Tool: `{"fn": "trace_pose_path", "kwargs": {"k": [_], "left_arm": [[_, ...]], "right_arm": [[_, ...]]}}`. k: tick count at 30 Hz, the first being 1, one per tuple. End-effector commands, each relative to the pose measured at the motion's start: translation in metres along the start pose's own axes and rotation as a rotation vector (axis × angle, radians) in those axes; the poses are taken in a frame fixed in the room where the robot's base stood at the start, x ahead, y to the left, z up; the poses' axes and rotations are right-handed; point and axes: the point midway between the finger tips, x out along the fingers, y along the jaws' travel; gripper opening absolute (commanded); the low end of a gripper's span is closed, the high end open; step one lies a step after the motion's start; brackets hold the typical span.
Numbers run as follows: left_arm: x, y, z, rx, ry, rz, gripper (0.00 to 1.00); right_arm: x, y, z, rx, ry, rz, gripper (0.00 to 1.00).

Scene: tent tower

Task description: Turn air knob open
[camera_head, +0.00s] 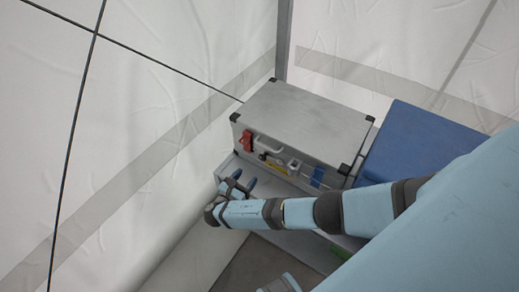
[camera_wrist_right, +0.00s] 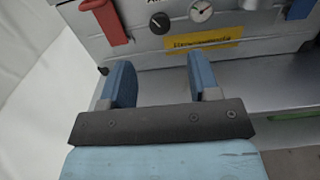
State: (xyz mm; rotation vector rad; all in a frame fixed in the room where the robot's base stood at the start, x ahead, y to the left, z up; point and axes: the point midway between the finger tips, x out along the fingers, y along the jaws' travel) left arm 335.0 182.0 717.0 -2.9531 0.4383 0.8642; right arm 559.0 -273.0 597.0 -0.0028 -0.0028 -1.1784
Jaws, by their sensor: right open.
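A grey metal case (camera_head: 308,117) with black corners stands in the tent corner. Its front panel, close in the right wrist view, carries a round black knob (camera_wrist_right: 159,22) beside a white-faced gauge (camera_wrist_right: 201,11). Lettering above the knob is cut off at the frame's top, so I cannot read it in full. My right gripper (camera_head: 243,181) is in front of the panel's left part. In the right wrist view its blue fingers (camera_wrist_right: 160,68) are open and empty, spread apart below the knob and not touching it. My left gripper is not in view.
A red latch (camera_wrist_right: 104,20) sits left of the knob and a yellow label (camera_wrist_right: 203,42) lies below the gauge. A blue box (camera_head: 412,145) stands right of the case. The white tent wall (camera_head: 150,130) is close on the left.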

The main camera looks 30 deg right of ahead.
Motion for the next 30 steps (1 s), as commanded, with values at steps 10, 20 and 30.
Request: {"fn": "trace_pose_path", "kwargs": {"k": [10, 20, 30], "left_arm": [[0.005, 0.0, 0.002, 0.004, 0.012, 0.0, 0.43], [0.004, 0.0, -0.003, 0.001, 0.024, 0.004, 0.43], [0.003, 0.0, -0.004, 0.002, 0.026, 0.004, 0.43]], "right_arm": [[0.075, 0.0, -0.001, 0.002, -0.001, -0.001, 0.56], [0.104, 0.0, -0.001, 0.002, 0.002, 0.0, 0.56], [0.105, 0.0, -0.001, 0.002, 0.003, 0.0, 0.4]]}}
